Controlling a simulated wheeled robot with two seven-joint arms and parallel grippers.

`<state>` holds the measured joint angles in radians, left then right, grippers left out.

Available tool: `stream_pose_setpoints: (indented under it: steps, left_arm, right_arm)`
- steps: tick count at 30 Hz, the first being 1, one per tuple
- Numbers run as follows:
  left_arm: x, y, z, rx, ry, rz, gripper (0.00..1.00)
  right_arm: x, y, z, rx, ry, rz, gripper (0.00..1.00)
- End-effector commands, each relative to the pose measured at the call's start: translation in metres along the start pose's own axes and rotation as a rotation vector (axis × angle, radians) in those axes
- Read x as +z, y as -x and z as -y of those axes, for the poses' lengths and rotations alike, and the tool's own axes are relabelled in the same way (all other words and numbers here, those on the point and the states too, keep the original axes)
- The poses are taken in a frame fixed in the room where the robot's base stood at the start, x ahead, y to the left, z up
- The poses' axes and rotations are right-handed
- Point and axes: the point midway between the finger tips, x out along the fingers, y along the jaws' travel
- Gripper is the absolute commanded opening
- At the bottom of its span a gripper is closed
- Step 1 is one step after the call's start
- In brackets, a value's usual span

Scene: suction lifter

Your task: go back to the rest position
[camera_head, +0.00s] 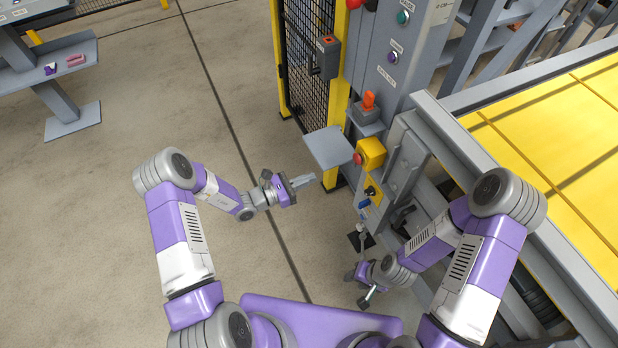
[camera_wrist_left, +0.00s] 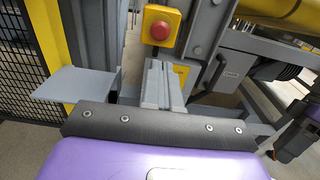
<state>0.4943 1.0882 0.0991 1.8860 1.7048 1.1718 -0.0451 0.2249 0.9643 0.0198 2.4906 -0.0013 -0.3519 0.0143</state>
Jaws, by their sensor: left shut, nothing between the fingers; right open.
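My left gripper (camera_head: 304,180) is shut and empty, in front of the machine's post near the small grey shelf plate (camera_head: 328,147). Its closed grey fingers also show in the left wrist view (camera_wrist_left: 162,84), pointing toward the post just below a yellow box with a red button (camera_wrist_left: 160,26). I see a gap of floor between the fingertips and the post in the head view. My right gripper (camera_head: 358,287) is open, low beside the machine's lower front. It is small in the head view, and nothing shows between its fingers.
The yellow button box (camera_head: 370,153) sits right of the shelf plate. An orange switch (camera_head: 369,101) stands above it. A yellow-framed mesh fence (camera_head: 306,50) is behind. A yellow-topped grey table (camera_head: 560,130) fills the right. Open floor (camera_head: 110,230) lies left.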

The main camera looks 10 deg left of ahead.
Motion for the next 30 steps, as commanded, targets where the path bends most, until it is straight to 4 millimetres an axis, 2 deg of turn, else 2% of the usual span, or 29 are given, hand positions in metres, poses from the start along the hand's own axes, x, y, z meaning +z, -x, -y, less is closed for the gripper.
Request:
stream_pose_setpoints:
  steps: [8,11,14,16,18,21,24,27,30]
  left_arm:
    - [0.0,0.0,0.0,0.0,0.0,-0.001,0.0]
    - [-0.004,-0.001,0.009,-0.03,-0.003,-0.023,0.0]
    - [-0.018,-0.001,0.041,-0.141,-0.021,-0.103,0.0]
    - [-0.035,0.005,0.078,-0.276,-0.057,-0.199,0.0]
    - [-0.056,0.02,0.119,-0.437,-0.119,-0.315,0.0]
    - [-0.083,0.053,0.168,-0.667,-0.254,-0.472,0.0]
    - [-0.106,0.09,0.199,-0.871,-0.433,-0.598,0.0]
    - [-0.123,0.124,0.211,-1.041,-0.654,-0.69,0.0]
    - [-0.134,0.146,0.211,-1.166,-0.903,-0.738,0.0]
  right_arm:
    - [0.0,0.0,0.0,0.0,0.0,0.0,0.43]
    - [0.0,0.0,0.0,0.0,0.0,0.0,0.43]
    - [0.0,0.0,0.0,0.0,0.0,0.0,0.43]
    - [0.0,0.0,0.0,0.0,0.0,0.0,0.43]
    - [0.0,0.0,0.0,0.0,0.0,0.0,0.43]
    - [0.0,0.0,0.0,0.0,0.0,0.0,0.43]
    - [0.0,0.0,0.0,0.0,0.0,0.0,0.43]
    - [0.0,0.0,0.0,0.0,0.0,0.0,0.43]
    - [0.0,0.0,0.0,0.0,0.0,0.0,0.43]
